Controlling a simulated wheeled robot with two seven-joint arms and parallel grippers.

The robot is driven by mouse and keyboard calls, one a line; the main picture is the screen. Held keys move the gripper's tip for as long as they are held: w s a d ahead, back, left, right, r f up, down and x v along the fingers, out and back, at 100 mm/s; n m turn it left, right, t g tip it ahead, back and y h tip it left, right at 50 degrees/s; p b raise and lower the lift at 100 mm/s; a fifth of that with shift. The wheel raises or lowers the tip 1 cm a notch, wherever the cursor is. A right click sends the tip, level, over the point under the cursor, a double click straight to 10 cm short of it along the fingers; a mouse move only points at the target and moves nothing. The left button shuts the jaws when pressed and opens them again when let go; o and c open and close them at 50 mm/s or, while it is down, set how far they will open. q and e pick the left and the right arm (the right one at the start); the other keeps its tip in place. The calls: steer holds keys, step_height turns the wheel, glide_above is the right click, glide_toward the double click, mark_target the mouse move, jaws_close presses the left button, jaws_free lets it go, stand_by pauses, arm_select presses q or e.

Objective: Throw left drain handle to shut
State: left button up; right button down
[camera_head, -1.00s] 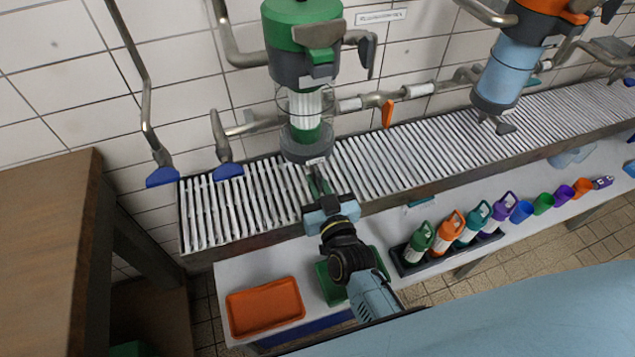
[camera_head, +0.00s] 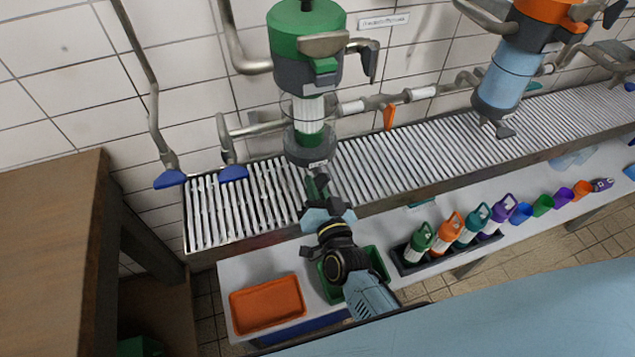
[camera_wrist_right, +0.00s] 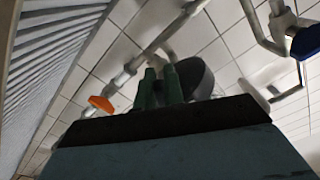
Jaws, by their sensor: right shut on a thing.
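The left filter unit, with a green head (camera_head: 290,35) and a clear body with a white cartridge (camera_head: 308,113), hangs on the wall above the slatted trough. My right gripper (camera_head: 317,187) reaches up to the underside of its dark grey bottom cup (camera_head: 309,150). Its jaws are shut on the left drain handle there, which the fingers hide almost fully. In the right wrist view, the green fingers (camera_wrist_right: 160,86) stand close together against the round grey cup bottom (camera_wrist_right: 197,78). My left gripper is not in view.
An orange valve lever (camera_head: 389,117) sits on the pipe right of the unit. Blue handles (camera_head: 233,173) hang at the left. A second, blue-bodied unit (camera_head: 502,72) hangs further right. Below are an orange tray (camera_head: 268,304), a green tray (camera_head: 378,262) and several bottles (camera_head: 419,242).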

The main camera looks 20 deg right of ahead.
steer(key=m, duration=0.5)
steer(key=shift+a+r+m+p, duration=0.35)
steer(key=shift+a+m, duration=0.05)
steer(key=shift+a+r+m, duration=0.1)
steer(key=shift+r+m, duration=0.1)
steer(key=shift+m, duration=0.85)
steer(key=shift+r+m, duration=0.15)
steer(key=shift+m, duration=0.85)
steer(key=shift+a+r+m, duration=0.1)
steer(key=shift+r+m, duration=0.1)
steer(key=shift+m, duration=0.85)
steer(key=c, duration=1.5)
jaws_free()
steer(key=shift+r, duration=0.1)
